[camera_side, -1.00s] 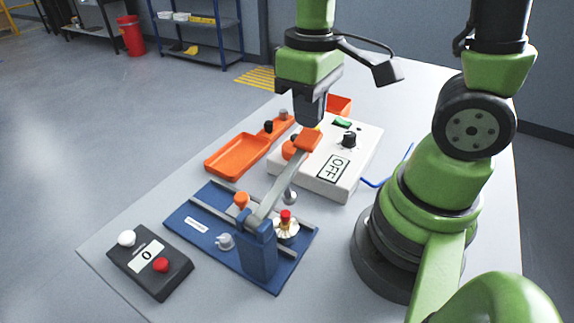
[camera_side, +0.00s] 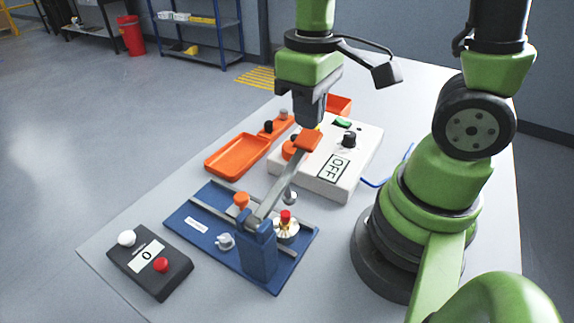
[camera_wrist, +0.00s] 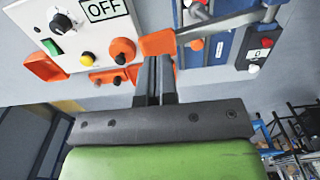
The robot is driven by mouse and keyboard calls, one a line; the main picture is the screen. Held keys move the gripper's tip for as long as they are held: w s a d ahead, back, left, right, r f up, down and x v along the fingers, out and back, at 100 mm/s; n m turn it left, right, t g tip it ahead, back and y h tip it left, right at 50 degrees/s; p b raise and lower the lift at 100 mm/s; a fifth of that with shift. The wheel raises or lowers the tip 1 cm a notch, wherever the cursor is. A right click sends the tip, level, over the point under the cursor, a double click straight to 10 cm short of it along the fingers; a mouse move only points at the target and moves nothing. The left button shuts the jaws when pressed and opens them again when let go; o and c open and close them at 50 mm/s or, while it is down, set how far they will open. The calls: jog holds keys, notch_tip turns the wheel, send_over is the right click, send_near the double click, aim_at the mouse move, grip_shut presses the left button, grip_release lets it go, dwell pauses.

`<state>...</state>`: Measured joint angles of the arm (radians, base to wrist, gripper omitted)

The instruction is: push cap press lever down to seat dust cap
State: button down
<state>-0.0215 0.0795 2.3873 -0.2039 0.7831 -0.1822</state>
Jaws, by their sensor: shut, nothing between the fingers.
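The press lever (camera_side: 272,192) is a grey arm on the blue press post (camera_side: 258,252), slanting up to an orange handle pad (camera_side: 307,140). In the wrist view the pad (camera_wrist: 158,43) lies right at my fingertips. My gripper (camera_side: 309,124) is shut and empty, its tips at or just above the pad; exact contact is hard to tell. A round metal press head (camera_side: 290,196) hangs beside the lever. A brass-and-white housing with a red cap (camera_side: 286,215) stands on the blue baseplate (camera_side: 205,240) beside the post. An orange knob (camera_side: 241,200) stands on the plate.
A white box with an OFF display (camera_side: 333,168) and knobs stands behind the press. An orange tray (camera_side: 237,156) lies at the back left. A dark counter box reading 0 (camera_side: 149,261) sits at the front left. A blue cable (camera_side: 374,184) runs on the table.

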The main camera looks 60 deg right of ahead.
aim_at(308, 137)
jog(key=shift+f, duration=3.45)
jog(key=shift+r, duration=5.05)
jog(key=s+a+r+m+t+y, duration=0.2)
jog(key=s+r+m+t, duration=0.2)
jog(key=r+t, duration=0.3)
jog(key=shift+s+a+r, duration=0.15)
jog(key=shift+s+r, duration=0.2)
jog(key=shift+r, duration=0.3)
